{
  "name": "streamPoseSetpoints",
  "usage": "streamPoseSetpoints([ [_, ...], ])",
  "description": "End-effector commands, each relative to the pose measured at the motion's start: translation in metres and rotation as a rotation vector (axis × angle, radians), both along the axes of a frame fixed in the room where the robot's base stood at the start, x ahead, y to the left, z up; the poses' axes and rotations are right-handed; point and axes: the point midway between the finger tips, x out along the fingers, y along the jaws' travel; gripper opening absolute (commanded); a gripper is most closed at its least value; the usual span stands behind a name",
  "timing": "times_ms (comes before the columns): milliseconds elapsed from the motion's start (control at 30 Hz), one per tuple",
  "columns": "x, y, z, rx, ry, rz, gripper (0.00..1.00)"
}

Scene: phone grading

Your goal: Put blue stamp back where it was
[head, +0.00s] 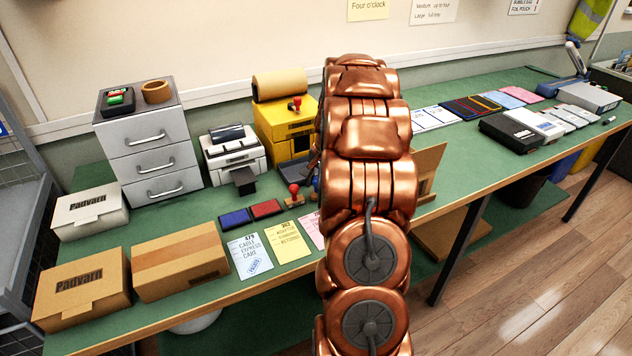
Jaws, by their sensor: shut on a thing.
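A narrow strip of the blue stamp (316,184) shows at the left edge of my copper arm, near the red stamp. The rest of it is hidden behind the arm. A dark sliver of my gripper (314,161) shows just above it; it is shut on the blue stamp, though its fingertips are mostly hidden. I cannot tell whether the stamp touches the table. The red stamp (294,195) stands upright on the green table to the left. The blue ink pad (235,218) and red ink pad (265,208) lie further left.
A white card (249,247) with a blue mark, a yellow card (288,241) and a pink card lie in front of the pads. A dark tray (291,168) and label printers stand behind. Cardboard boxes (180,262) fill the left front; my arm covers the middle.

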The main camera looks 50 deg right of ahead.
Motion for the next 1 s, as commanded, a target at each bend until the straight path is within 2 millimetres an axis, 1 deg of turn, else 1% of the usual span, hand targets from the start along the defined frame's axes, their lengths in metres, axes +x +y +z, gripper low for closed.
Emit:
streamPoseSetpoints([
  [100,0.000,0.000,-0.004,0.000,0.000,0.000,0.05],
  [133,0.000,0.000,-0.003,0.000,0.000,0.000,0.30],
  [333,0.000,0.000,-0.003,0.000,0.000,0.000,0.51],
  [367,0.000,0.000,-0.003,0.000,0.000,0.000,0.52],
  [633,0.000,0.000,-0.002,0.000,0.000,0.000,0.52],
  [767,0.000,-0.001,0.004,-0.002,-0.002,0.000,0.52],
  [867,-0.002,-0.003,0.015,-0.005,-0.005,0.000,0.52],
  [1000,-0.008,-0.004,0.040,-0.004,-0.004,0.000,0.52],
])
